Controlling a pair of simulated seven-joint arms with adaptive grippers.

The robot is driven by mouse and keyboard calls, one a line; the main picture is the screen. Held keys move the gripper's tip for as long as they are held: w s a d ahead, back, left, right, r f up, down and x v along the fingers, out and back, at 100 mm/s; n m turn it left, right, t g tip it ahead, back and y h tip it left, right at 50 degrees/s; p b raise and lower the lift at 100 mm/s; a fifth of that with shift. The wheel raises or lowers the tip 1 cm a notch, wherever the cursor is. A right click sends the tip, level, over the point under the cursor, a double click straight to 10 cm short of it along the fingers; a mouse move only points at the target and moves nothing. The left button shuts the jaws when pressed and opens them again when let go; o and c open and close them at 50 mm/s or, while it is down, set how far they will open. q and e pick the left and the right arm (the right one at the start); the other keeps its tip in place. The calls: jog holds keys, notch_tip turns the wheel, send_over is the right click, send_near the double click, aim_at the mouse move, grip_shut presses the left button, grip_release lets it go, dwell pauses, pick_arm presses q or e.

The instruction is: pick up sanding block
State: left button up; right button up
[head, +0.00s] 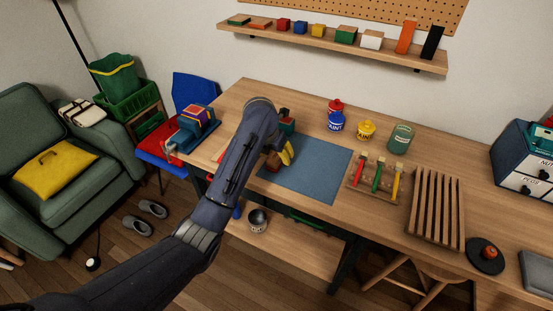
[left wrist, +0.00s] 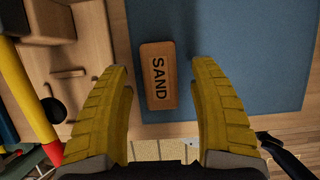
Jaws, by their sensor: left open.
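The sanding block is a brown block marked SAND (left wrist: 158,92). In the left wrist view it lies on the blue mat (left wrist: 225,45) near the mat's edge, between my open yellow fingers and apart from both. In the head view a small brown shape (head: 272,162) beside my fingers seems to be the same block. My left gripper (head: 285,156) is open and empty above the near left part of the mat; its fingers also show in the left wrist view (left wrist: 160,68). My right gripper is not in view.
A wooden piece (left wrist: 50,20) stands left of the mat in the left wrist view. The mat's middle (head: 312,168) is clear.

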pick_arm(q)
jog(key=shift+w+d+f, duration=0.1)
jog(key=shift+w+f, duration=0.1)
jog(key=shift+f, duration=0.35)
jog(key=c, duration=1.3)
